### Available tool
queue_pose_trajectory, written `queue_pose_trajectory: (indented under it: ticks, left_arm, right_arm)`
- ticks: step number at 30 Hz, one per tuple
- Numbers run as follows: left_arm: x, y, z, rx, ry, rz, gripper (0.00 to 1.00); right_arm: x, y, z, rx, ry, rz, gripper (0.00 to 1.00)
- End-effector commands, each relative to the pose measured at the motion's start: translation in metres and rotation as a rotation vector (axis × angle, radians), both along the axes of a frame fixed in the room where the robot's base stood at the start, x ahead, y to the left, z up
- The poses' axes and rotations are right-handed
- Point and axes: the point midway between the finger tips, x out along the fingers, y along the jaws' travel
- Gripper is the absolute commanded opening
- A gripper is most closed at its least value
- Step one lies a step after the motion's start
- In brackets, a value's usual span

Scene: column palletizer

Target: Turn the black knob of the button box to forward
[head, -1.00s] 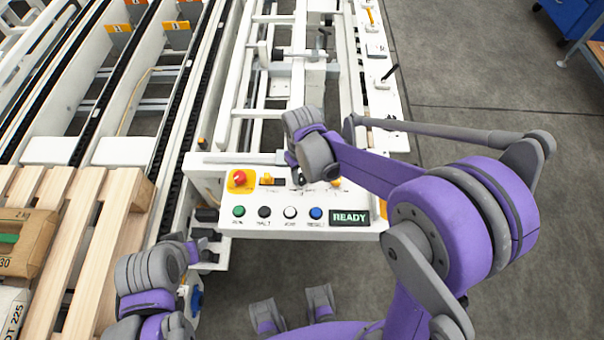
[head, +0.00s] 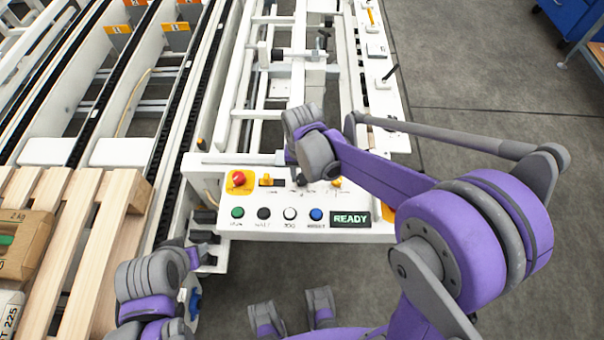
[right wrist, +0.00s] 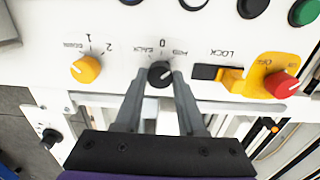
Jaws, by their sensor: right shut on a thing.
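The black knob (right wrist: 160,74) of the button box sits between the two fingers of my right gripper (right wrist: 158,80) in the right wrist view. The gripper is shut on it. The labels 0, BACK and FWD beside it appear upside down; I cannot tell surely which one its mark points to. In the head view my right gripper (head: 301,178) comes down on the white button box (head: 262,198), and my wrist hides most of the knob. My left gripper (head: 203,258) is low at the left, apart from the box; its jaw opening is unclear.
Near the knob are a yellow selector (right wrist: 86,69), a yellow lock switch (right wrist: 231,78) and a red button (right wrist: 281,84). Green, black, white and blue buttons and a READY display (head: 350,219) line the box front. A wooden pallet (head: 95,235) stands at left.

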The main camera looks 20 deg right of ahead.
Motion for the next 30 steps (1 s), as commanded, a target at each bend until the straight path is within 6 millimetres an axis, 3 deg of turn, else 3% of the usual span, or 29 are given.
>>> queue_pose_trajectory:
  ticks: [11,12,17,26,30]
  left_arm:
    - [0.000,0.000,0.000,0.000,0.000,0.000,0.50]
    - [0.000,0.000,0.000,0.000,0.000,0.000,0.50]
    - [0.000,0.000,0.000,0.000,0.000,0.000,0.50]
    - [0.000,0.000,0.000,0.000,0.000,0.000,0.50]
    - [0.000,0.000,0.002,0.000,-0.001,0.000,0.50]
  right_arm:
    - [0.000,0.000,0.000,0.000,0.000,-0.008,0.00]
    - [0.000,0.000,0.000,0.000,0.000,-0.008,0.41]
    - [0.000,0.000,0.000,0.000,0.000,-0.007,0.69]
    - [0.000,0.000,0.001,0.000,0.000,-0.006,0.69]
    - [0.000,0.000,0.014,0.001,0.000,-0.006,0.69]
